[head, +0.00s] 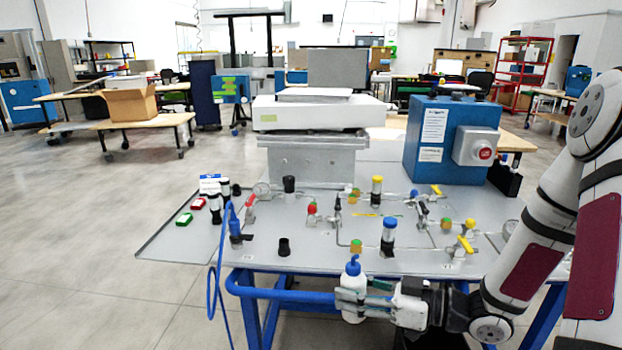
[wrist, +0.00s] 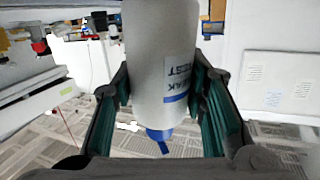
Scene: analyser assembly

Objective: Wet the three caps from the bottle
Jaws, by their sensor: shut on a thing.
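A white squeeze bottle (head: 354,292) with a blue top is in my gripper (head: 352,303), in front of the table's front edge. It stands upright in the head view. In the wrist view the bottle (wrist: 163,55) sits between both fingers of my gripper (wrist: 160,85), its blue top towards the lower middle. Three small green-and-orange round pieces on the panel look like the caps: one near the front (head: 356,245), one farther back (head: 354,196), one at the right (head: 446,224). The bottle is apart from all three.
The grey panel table (head: 320,262) carries thin pipes, a yellow-topped cylinder (head: 377,190), a blue-topped cylinder (head: 389,235) and yellow-handled valves (head: 466,244). A blue hose (head: 213,285) hangs at the left. A blue box (head: 450,140) with a red button stands behind.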

